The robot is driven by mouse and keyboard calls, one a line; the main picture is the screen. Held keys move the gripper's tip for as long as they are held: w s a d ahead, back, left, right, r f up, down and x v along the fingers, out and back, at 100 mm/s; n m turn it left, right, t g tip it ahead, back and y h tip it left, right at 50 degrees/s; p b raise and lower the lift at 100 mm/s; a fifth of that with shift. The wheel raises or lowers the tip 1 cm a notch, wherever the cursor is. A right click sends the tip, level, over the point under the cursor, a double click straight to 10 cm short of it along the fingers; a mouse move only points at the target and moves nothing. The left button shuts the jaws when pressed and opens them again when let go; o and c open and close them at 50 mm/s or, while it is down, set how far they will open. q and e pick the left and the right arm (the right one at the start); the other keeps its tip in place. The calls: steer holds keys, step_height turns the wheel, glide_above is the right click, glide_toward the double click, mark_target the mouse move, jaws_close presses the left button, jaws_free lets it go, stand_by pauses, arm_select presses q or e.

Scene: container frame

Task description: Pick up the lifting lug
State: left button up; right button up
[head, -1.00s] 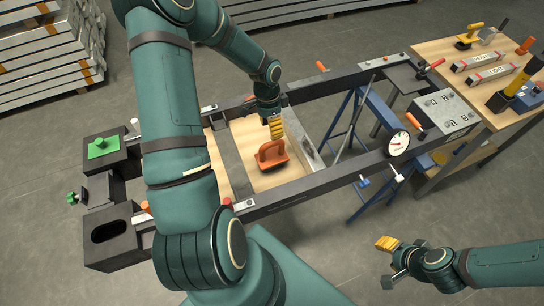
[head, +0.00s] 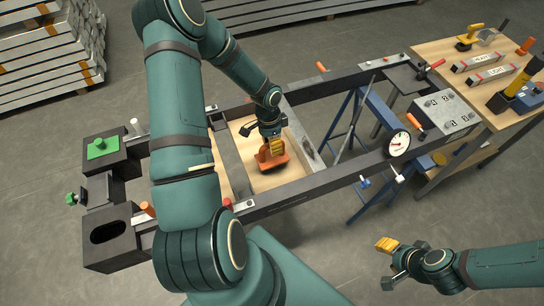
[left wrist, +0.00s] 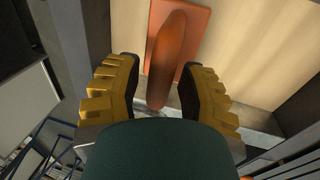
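The orange lifting lug (head: 264,156) stands on the light wooden board inside the dark frame. My left gripper (head: 276,147) is down at the lug, partly covering it in the head view. In the left wrist view, the lug's rounded upright part (left wrist: 166,48) rises from its flat orange plate and reaches between the yellow fingers of my left gripper (left wrist: 160,92). These fingers are apart, with gaps to the lug on both sides. My right gripper (head: 386,244) hangs over the floor at the lower right, away from the frame; its finger opening is unclear.
Dark frame rails (head: 315,188) and a grey crossbar (head: 302,138) surround the board. A round gauge (head: 398,143) sits on the near rail. A wooden bench (head: 432,50) with tools stands at the right. Metal bars (head: 50,50) are stacked at the upper left.

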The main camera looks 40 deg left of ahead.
arm_select(q)
jaws_close()
